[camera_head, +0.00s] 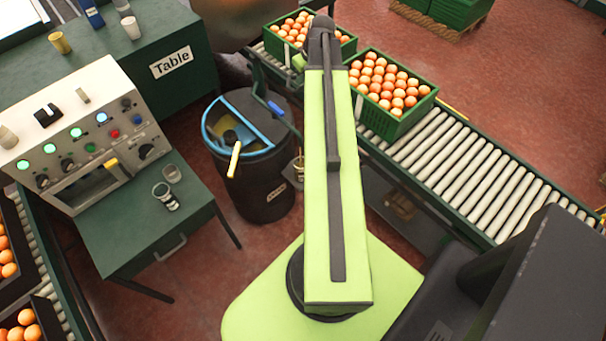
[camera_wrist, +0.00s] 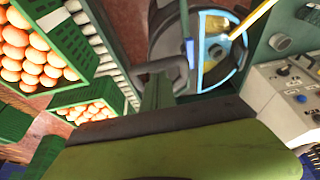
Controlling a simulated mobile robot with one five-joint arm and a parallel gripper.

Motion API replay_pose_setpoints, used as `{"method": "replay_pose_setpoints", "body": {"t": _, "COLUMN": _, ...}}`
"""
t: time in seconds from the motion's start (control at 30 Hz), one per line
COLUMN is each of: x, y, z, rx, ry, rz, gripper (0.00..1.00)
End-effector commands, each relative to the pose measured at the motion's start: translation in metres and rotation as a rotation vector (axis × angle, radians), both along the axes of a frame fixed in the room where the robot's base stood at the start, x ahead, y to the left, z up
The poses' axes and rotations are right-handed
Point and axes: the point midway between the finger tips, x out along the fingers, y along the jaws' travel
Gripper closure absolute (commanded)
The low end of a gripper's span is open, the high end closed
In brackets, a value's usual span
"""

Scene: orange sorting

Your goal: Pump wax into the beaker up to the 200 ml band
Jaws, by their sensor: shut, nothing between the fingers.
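The black wax drum (camera_head: 262,190) has a blue-rimmed, half-open top and stands left of my arm; it also shows at the top of the wrist view (camera_wrist: 165,35). A yellow handle (camera_head: 234,160) sticks out over its front, and a blue lever (camera_head: 277,108) rises at its right. Two small clear vessels, a glass (camera_head: 172,173) and a marked one (camera_head: 164,197), stand on the green side table; I cannot tell which is the beaker. No 200 ml band is readable. My gripper (camera_wrist: 163,68) is shut and empty, apart from the drum; the head view hides it behind my arm.
A control panel (camera_head: 75,133) stands at the left, with a green table (camera_head: 135,60) behind it. Crates of oranges (camera_head: 400,122) sit on the roller conveyor (camera_head: 450,165) at the right. Red floor shows between the side table (camera_head: 120,235) and my base.

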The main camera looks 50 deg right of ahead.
Motion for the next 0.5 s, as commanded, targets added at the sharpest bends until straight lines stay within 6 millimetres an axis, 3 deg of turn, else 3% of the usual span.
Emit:
{"method": "replay_pose_setpoints", "body": {"t": 0.03, "x": 0.0, "y": 0.0, "z": -0.015, "rx": 0.0, "ry": 0.001, "rz": 0.0, "gripper": 1.0}}
{"method": "replay_pose_setpoints", "body": {"t": 0.5, "x": -0.002, "y": 0.0, "z": -0.081, "rx": 0.0, "ry": 0.005, "rz": 0.0, "gripper": 1.0}}
